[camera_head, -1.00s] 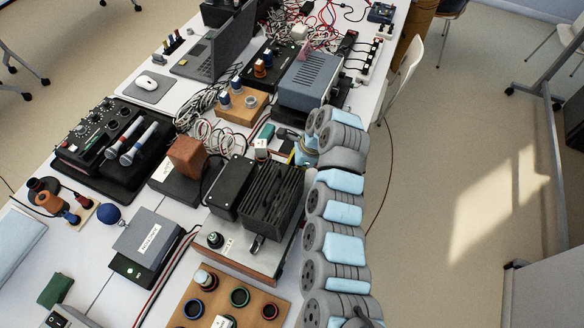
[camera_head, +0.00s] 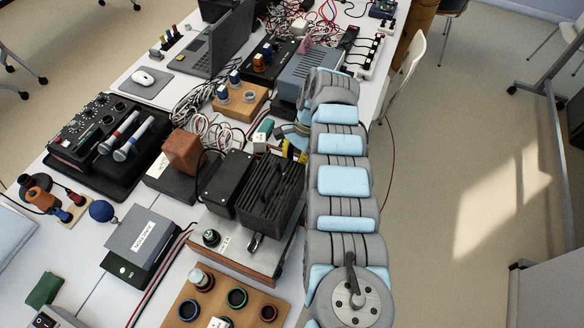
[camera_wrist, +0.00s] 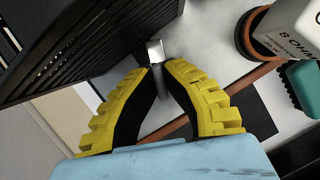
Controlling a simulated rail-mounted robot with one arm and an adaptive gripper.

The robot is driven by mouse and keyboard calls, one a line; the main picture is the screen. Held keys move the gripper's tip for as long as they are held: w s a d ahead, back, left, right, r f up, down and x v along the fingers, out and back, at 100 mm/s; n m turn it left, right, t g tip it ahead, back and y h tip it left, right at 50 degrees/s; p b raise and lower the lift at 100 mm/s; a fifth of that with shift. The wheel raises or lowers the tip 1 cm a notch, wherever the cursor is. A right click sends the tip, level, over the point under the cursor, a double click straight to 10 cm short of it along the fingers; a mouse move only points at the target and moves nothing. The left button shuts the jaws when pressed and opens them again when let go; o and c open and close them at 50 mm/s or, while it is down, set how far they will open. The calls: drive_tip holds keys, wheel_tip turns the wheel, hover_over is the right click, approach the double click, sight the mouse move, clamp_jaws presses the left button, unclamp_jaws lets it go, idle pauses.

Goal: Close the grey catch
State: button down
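The black finned unit (camera_head: 268,190) stands on a metal-topped base (camera_head: 232,254); its fins also fill the upper left of the wrist view (camera_wrist: 75,40). A small grey catch (camera_head: 255,242) shows at the unit's near edge in the head view. In the wrist view, a light grey metal piece (camera_wrist: 155,52) stands beside the fins, just past my fingertips; I cannot tell if it is that same catch. My gripper (camera_wrist: 159,70) has its yellow fingers apart, with a narrow gap. In the head view it is partly hidden beyond the unit's far end.
A white labelled block (camera_wrist: 296,28) and a green brush-like object (camera_wrist: 304,82) are close on the right in the wrist view. A brown block (camera_head: 183,153), cables and a blue-grey instrument case (camera_head: 310,70) crowd the table.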

drive_tip(key=shift+a+f+n+g+h+b, duration=0.2)
drive_tip(key=shift+n+b, duration=0.55)
drive_tip(key=shift+b, duration=0.65)
drive_tip(key=shift+d+f+n+g+h+b, duration=0.2)
drive_tip(key=shift+n+b, duration=0.5)
drive_tip(key=shift+b, duration=0.7)
drive_tip(key=shift+a+n+h+b, duration=0.1)
drive_tip(key=shift+n+h+b, duration=0.2)
drive_tip(key=shift+n+b, duration=0.8)
drive_tip(key=b, duration=0.3)
drive_tip(key=shift+r+n+h+b, duration=0.1)
drive_tip(key=shift+n+h+b, duration=0.2)
drive_tip(key=shift+b, duration=0.15)
drive_tip(key=shift+r+n+b, duration=0.25)
drive_tip(key=shift+b, duration=0.25)
drive_tip(key=c, duration=1.2)
unclamp_jaws()
drive_tip(key=shift+s, duration=0.1)
drive_tip(key=shift+r+p, duration=0.25)
drive_tip(key=shift+p, duration=0.9)
drive_tip(key=shift+r+m+p, duration=0.1)
drive_tip(key=shift+m+p, duration=0.6)
drive_tip(key=shift+p, duration=0.3)
